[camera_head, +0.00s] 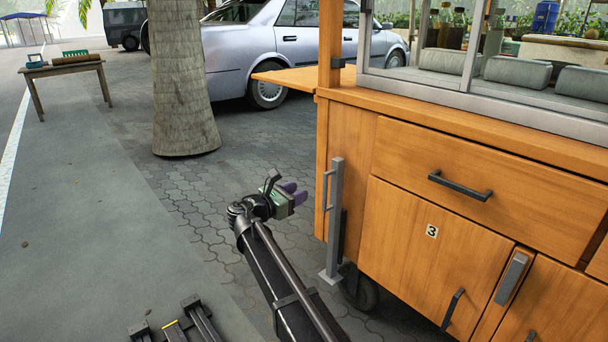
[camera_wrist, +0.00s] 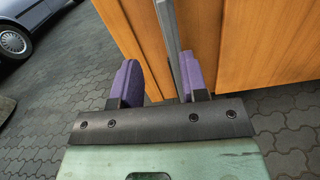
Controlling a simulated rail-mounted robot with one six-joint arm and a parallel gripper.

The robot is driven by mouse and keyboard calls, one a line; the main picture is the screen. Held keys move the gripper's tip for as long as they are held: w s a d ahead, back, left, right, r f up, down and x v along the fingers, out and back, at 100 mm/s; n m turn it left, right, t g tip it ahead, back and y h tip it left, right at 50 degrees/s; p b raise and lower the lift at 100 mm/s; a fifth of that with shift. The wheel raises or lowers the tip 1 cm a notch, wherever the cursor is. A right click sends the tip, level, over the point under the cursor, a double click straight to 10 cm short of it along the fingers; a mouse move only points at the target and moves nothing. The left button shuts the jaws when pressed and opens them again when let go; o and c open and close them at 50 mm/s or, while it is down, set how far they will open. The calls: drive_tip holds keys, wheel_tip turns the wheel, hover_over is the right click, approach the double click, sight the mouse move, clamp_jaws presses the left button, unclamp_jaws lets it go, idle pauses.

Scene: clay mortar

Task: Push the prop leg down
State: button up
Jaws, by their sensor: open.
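The prop leg (camera_head: 335,215) is a grey upright metal bar with a thin side handle (camera_head: 325,190) and a flat foot plate (camera_head: 330,276). It stands at the left corner of the wooden cart (camera_head: 430,220). My gripper (camera_head: 297,192), with purple finger pads, is just left of the bar at about the handle's height, apart from it in the head view. In the wrist view my gripper (camera_wrist: 158,80) is open. The grey bar (camera_wrist: 168,30) shows between the fingers, close to the right pad. Contact cannot be told.
A black wheel (camera_head: 360,290) sits under the cart. A wooden side shelf (camera_head: 305,78) juts left from the cart's top. A tree trunk (camera_head: 180,80), a silver car (camera_head: 270,45) and a small table (camera_head: 65,70) stand farther back.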

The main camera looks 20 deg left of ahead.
sight(324, 181)
drive_tip(key=shift+n, duration=0.5)
drive_tip(key=x, duration=1.1)
drive_tip(key=shift+s+d, duration=0.25)
drive_tip(key=shift+d, duration=0.15)
clamp_jaws()
